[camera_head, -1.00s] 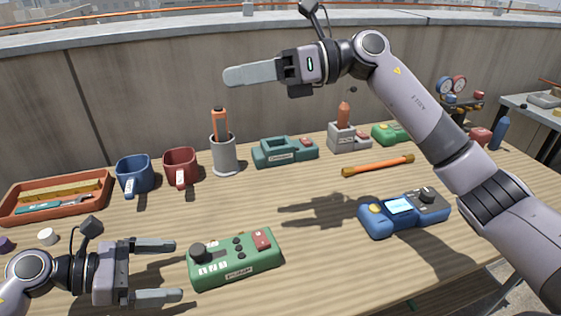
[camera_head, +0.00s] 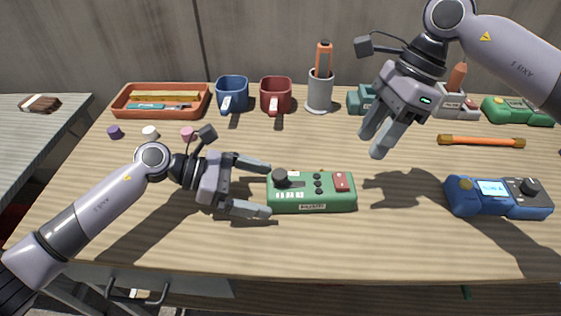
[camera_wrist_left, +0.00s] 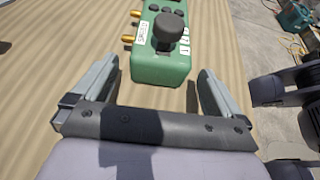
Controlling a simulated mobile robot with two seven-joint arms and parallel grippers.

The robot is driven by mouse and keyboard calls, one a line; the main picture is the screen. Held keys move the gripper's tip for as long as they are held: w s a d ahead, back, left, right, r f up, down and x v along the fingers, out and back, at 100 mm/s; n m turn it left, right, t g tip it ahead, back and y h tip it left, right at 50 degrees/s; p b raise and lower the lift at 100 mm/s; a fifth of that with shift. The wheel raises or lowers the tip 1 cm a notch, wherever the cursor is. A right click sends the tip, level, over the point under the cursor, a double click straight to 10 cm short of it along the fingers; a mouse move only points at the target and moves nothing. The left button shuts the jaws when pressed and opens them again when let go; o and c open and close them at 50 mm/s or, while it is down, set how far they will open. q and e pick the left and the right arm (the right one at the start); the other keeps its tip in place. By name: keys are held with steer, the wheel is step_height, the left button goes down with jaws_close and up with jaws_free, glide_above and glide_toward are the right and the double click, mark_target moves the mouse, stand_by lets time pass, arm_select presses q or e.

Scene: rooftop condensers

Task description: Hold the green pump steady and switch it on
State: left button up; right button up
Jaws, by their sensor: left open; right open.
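The green pump (camera_head: 311,205) lies flat on the table in the head view, with a black knob at its left end, small black buttons in the middle and a red switch (camera_head: 342,182) at its right end. My left gripper (camera_head: 269,190) is open at the pump's left end, its fingers on either side of that end. In the left wrist view the pump (camera_wrist_left: 160,68) shows knob end first, just ahead of and between the open fingers (camera_wrist_left: 155,85). My right gripper (camera_head: 371,147) is open and empty, pointing down above and behind the pump's right end.
Along the back stand an orange tray (camera_head: 118,112), a blue mug (camera_head: 232,95), a red mug (camera_head: 276,96) and a grey holder (camera_head: 320,94). The table in front of the pump is clear.

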mark_target(279, 192)
arm_select(q)
steer(key=shift+x, duration=2.35)
steer(key=c, duration=1.4)
arm_select(e)
steer(key=shift+c, duration=0.3)
arm_select(q)
steer(key=shift+c, duration=0.2)
arm_select(e)
steer(key=shift+a+r, duration=0.1)
jaws_close()
steer(key=a+r+m+h, duration=0.3)
steer(key=a+r+m, duration=0.1)
steer(key=m, duration=1.4)
steer(key=shift+r+m+h, duration=0.4)
steer(key=shift+r, duration=0.5)
